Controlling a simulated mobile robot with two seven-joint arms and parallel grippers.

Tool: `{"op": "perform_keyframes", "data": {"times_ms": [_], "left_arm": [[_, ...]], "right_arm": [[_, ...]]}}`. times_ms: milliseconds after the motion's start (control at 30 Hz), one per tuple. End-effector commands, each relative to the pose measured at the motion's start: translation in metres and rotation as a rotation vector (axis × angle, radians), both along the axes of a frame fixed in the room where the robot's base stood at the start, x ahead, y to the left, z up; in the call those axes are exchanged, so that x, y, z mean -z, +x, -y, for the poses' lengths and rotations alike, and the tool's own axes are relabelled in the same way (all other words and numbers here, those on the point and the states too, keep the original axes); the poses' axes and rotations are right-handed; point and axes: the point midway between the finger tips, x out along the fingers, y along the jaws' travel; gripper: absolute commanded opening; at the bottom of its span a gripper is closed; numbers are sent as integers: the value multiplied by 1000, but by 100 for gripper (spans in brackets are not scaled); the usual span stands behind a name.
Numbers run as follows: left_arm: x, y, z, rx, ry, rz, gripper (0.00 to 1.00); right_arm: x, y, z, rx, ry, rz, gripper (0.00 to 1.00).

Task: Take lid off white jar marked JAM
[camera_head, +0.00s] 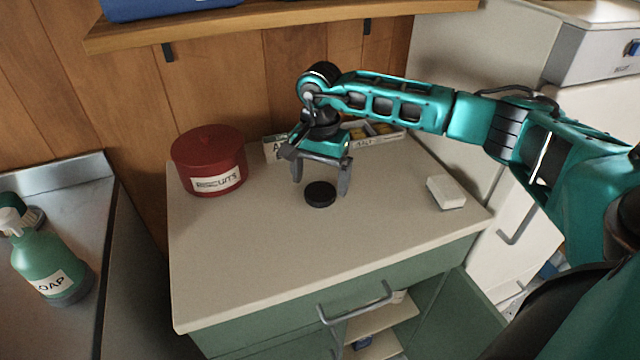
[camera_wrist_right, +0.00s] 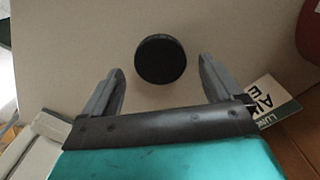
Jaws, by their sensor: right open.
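No white jar marked JAM shows in either view. A black round disc (camera_head: 320,194), like a lid, shows on the pale counter top; it also shows in the wrist view (camera_wrist_right: 161,59), seen from above. My right gripper (camera_head: 321,183) is open and empty, pointing down over the counter just behind the disc. In the wrist view the fingertips (camera_wrist_right: 161,66) are on either side of the disc, with gaps at both sides. My left gripper is in neither view.
A red lidded pot (camera_head: 208,160) stands at the counter's back left. A labelled white item (camera_head: 276,149) and a tray (camera_head: 385,137) are behind my gripper. A white block (camera_head: 446,192) lies to the right. The counter's front (camera_head: 270,265) is clear. A shelf (camera_head: 270,23) hangs above.

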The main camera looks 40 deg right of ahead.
Motion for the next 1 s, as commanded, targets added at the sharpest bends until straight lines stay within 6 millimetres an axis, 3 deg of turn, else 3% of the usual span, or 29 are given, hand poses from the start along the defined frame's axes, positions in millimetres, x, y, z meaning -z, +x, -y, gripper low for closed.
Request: {"op": "perform_keyframes", "data": {"times_ms": [100, 267, 333, 467, 700, 867, 1000], "left_arm": [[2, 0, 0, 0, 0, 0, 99], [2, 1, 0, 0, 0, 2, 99], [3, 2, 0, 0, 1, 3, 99], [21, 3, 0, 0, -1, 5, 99], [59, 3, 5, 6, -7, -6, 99], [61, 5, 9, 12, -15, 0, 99], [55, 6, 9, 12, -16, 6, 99]], "right_arm": [[-23, 1, 0, 0, 0, 5, 93], [-44, 1, 0, -1, -1, 3, 93], [-48, 1, 0, 6, 0, 2, 98], [-46, 3, -3, 115, 1, 4, 98], [-45, 7, -10, 490, 2, 3, 98], [-46, 7, -11, 610, 0, 0, 98], [-34, 6, -11, 624, -3, -2, 98]]}}
